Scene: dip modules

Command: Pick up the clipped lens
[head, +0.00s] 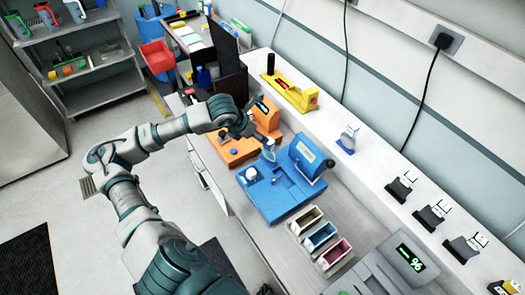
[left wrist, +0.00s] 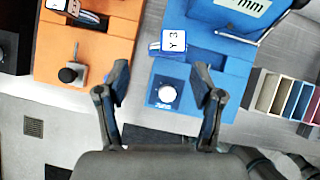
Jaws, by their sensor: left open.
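A small blue-and-white clipped piece (head: 268,150) stands at the blue machine (head: 283,192). In the left wrist view, a block marked "Y 3" (left wrist: 173,42) sits on the blue machine, apparently the same piece. A similar blue-and-white piece (head: 348,138) stands on the white ledge. I cannot tell for sure which is the clipped lens. My left gripper (head: 244,123) is above the orange and blue machines. In the left wrist view its fingers (left wrist: 162,78) are spread and empty, short of the "Y 3" block. My right gripper is not in view.
The orange machine (head: 240,149) adjoins the blue one; a white round knob (head: 251,174) rises from the blue base. Small coloured bins (head: 321,236) and a grey device with a green display (head: 411,257) stand nearer. A yellow device (head: 290,91) and black holders (head: 433,215) occupy the ledge.

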